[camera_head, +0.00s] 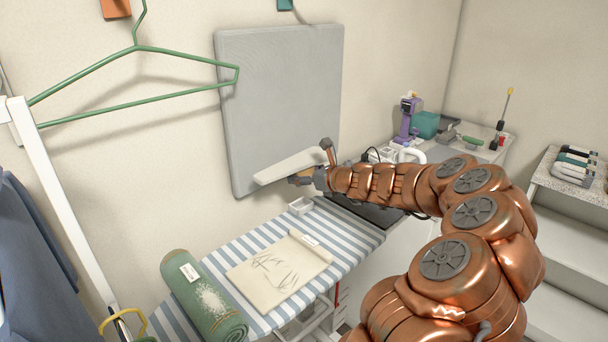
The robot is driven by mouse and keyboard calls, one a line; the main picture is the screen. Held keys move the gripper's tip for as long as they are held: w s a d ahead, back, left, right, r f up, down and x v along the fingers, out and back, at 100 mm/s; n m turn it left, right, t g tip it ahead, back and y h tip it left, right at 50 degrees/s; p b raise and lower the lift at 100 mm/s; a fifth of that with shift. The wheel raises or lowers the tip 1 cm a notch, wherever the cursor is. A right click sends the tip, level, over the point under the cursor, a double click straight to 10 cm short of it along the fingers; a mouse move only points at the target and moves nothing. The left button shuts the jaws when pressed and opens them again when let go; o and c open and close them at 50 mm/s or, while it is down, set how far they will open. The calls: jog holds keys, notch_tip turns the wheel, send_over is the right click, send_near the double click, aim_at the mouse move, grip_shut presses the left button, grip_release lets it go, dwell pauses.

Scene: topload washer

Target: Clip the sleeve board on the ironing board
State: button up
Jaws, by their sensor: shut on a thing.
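The sleeve board (288,167) is a narrow, pale board with a rounded end. It hangs in the air above the far end of the ironing board, in front of the grey panel. My gripper (306,180) is shut on it at its right part, and the fingers are partly hidden. A brown piece (328,152) stands up beside the gripper; I cannot tell if it belongs to the sleeve board. The ironing board (252,245) has a blue and white striped cover. A small white bracket (300,206) sits at its far edge, below the sleeve board and apart from it.
A green rolled cloth (205,302) and a beige sheet with drawings (262,280) lie on the ironing board. A green hanger (140,48) hangs at upper left. A counter (480,152) with a purple device (406,122) stands behind my arm. The striped far end is mostly clear.

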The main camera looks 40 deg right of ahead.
jog(key=shift+s+r+p, duration=0.1)
jog(key=shift+r+p, duration=0.05)
jog(key=shift+p, duration=0.15)
jog(key=b, duration=0.4)
send_over(305, 210)
jog(key=shift+w+d+f, duration=0.1)
jog(key=shift+w+f, duration=0.05)
jog(key=shift+f, duration=0.85)
jog(key=shift+w+d+f, duration=0.1)
jog(key=shift+w+f, duration=0.05)
jog(key=shift+f, duration=0.8)
jog(key=shift+w+f, duration=0.15)
jog(key=shift+f, duration=0.85)
jog(key=shift+p, duration=1)
jog(key=shift+f+b, duration=0.7)
jog(key=shift+f, duration=0.9)
jog(key=o, duration=1.6)
jog(key=shift+o, duration=0.2)
jog(key=shift+v, duration=6)
